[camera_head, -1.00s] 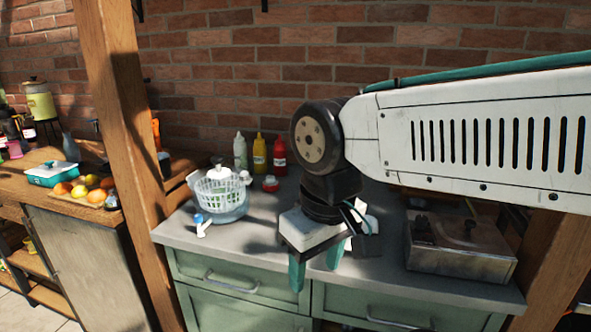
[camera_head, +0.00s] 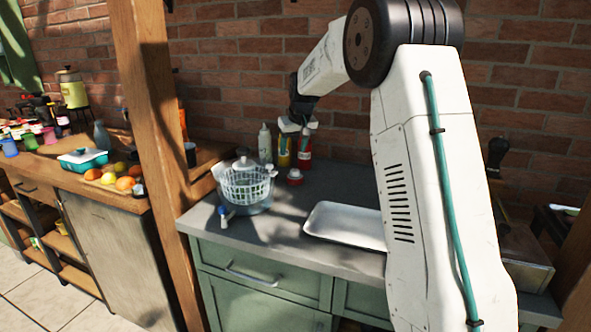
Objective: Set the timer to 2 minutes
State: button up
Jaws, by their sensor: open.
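A small round red item with a white top (camera_head: 295,177), which looks like the timer, stands on the grey counter (camera_head: 272,232) right of the white basket. Its dial and any marks are too small to read. My gripper (camera_head: 294,146) is open and points down, in the picture just above the red item and in front of the yellow and red bottles. It appears apart from the red item. I see nothing between its fingers, though they are small and partly blend with the bottles.
A white bottle (camera_head: 265,144), a yellow bottle (camera_head: 284,158) and a red bottle (camera_head: 304,152) stand against the brick wall. A white basket (camera_head: 246,187) sits left of the red item. A metal tray (camera_head: 345,222) lies to the right, partly behind my arm.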

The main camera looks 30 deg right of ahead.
send_near(295, 170)
jog(key=f, duration=0.1)
jog(key=x, duration=0.6)
jog(key=shift+f, duration=0.15)
jog(key=shift+x, duration=0.75)
jog(key=shift+w+a, duration=0.1)
jog(key=c, duration=1)
